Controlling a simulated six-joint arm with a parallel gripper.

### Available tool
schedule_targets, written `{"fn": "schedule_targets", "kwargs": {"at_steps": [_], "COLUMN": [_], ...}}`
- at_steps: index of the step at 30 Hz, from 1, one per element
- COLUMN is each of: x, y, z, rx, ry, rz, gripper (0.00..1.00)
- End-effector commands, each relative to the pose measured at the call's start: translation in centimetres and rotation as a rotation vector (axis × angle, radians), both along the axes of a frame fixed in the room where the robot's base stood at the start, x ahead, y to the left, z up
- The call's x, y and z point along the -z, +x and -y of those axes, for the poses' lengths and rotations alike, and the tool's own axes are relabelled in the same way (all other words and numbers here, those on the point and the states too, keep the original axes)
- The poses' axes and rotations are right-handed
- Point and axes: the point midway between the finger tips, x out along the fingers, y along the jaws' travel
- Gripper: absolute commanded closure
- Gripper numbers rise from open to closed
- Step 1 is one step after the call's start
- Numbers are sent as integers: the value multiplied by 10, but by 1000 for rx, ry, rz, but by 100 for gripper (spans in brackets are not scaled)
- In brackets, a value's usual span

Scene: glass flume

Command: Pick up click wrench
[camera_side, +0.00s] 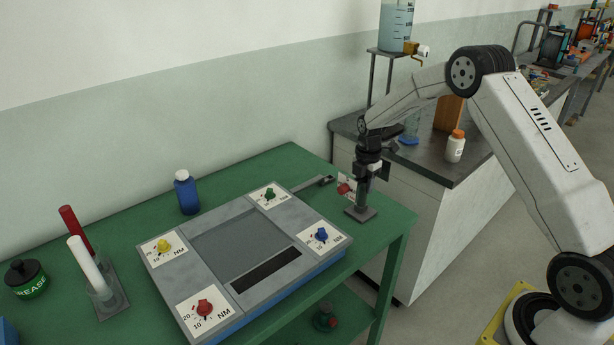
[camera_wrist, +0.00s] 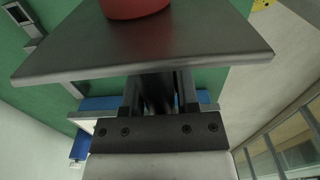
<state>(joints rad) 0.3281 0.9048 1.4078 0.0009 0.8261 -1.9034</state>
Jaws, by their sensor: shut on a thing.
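My gripper (camera_side: 364,201) points down at the right end of the green table. It is shut at a thing with a flat grey plate (camera_side: 361,214), which lies at its fingertips; the gripped part is hidden. In the wrist view this plate (camera_wrist: 145,52) spans the top, with a red rounded piece (camera_wrist: 135,7) against it, cut off by the frame. A slim grey bar with a dark end (camera_side: 313,183) lies on the table left of my gripper. I cannot tell for sure which of these is the click wrench.
A grey board (camera_side: 218,219) with several dials fills the middle of the green table (camera_side: 130,200). A blue bottle (camera_side: 187,193), a stand (camera_side: 107,301) with red and white rods, and a grease jar (camera_side: 25,279) are left. A dark-topped bench (camera_side: 470,160) stands behind.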

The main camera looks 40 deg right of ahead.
Motion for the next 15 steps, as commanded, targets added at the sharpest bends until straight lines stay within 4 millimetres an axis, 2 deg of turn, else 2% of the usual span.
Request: {"fn": "schedule_targets", "kwargs": {"at_steps": [10,15], "x": [-31,-46], "y": [1,-12], "z": [1,-3], "rx": [0,0], "ry": [-2,-2], "rz": [4,2], "gripper": [100,100]}}
